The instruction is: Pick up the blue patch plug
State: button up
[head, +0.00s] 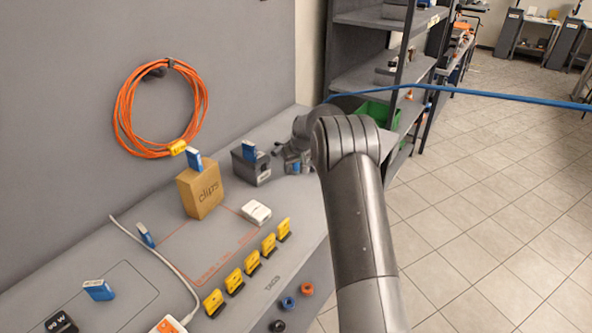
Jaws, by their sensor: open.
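Several small blue-and-white plug-like pieces are in the head view, and I cannot tell which one is the blue patch plug. One blue piece (194,160) stands on top of the cardboard clips box (201,190). Another blue piece (249,151) stands up from a dark grey block (251,168). A third blue piece (145,235) leans near a white cable, and a fourth blue piece (99,290) lies at the lower left. My gripper (292,163) is open at the far end of the bench, right of the grey block. A small bit of blue shows at its fingers, mostly hidden.
A row of yellow clips (252,262) lines the bench's front edge. A white box (256,212) sits behind them. An orange cable coil (160,108) hangs on the wall panel. Grey shelves (366,78) stand beyond the bench. A blue cable (470,92) stretches across at the right.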

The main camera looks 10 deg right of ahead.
jog(key=shift+c, duration=0.2)
jog(key=c, duration=1)
jog(key=shift+r, duration=0.15)
